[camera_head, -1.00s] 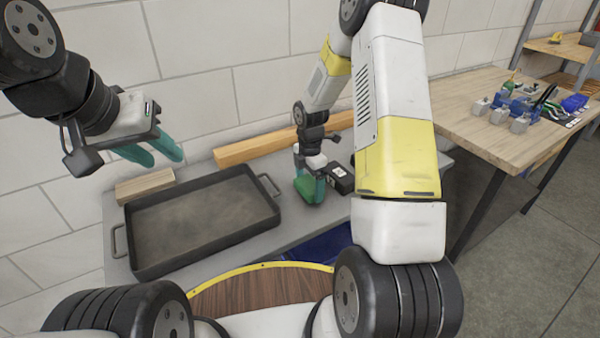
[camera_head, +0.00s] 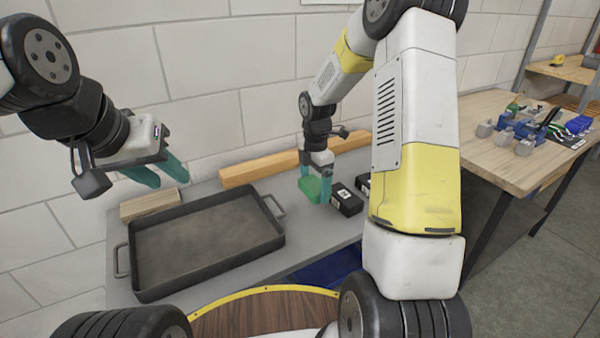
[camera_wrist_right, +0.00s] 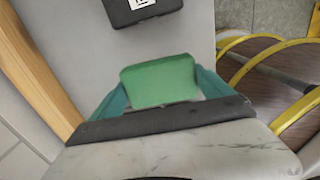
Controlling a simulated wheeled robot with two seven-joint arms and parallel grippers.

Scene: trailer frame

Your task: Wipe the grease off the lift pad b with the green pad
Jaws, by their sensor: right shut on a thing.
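In the right wrist view the green pad (camera_wrist_right: 160,82) fills the space between both fingers. I cannot tell whether its underside touches the bench. My left gripper (camera_head: 163,176) is empty and open, its teal fingers apart above the tray's back left corner. I cannot pick out lift pad b or any grease in these frames.
A dark tray (camera_head: 140,290) with side handles sits on the grey bench (camera_head: 215,187). A black box (camera_head: 346,199) is close right of my right gripper. Wooden beams (camera_head: 240,172) lie at the back by the wall. A wooden table (camera_head: 482,150) with several items stands right.

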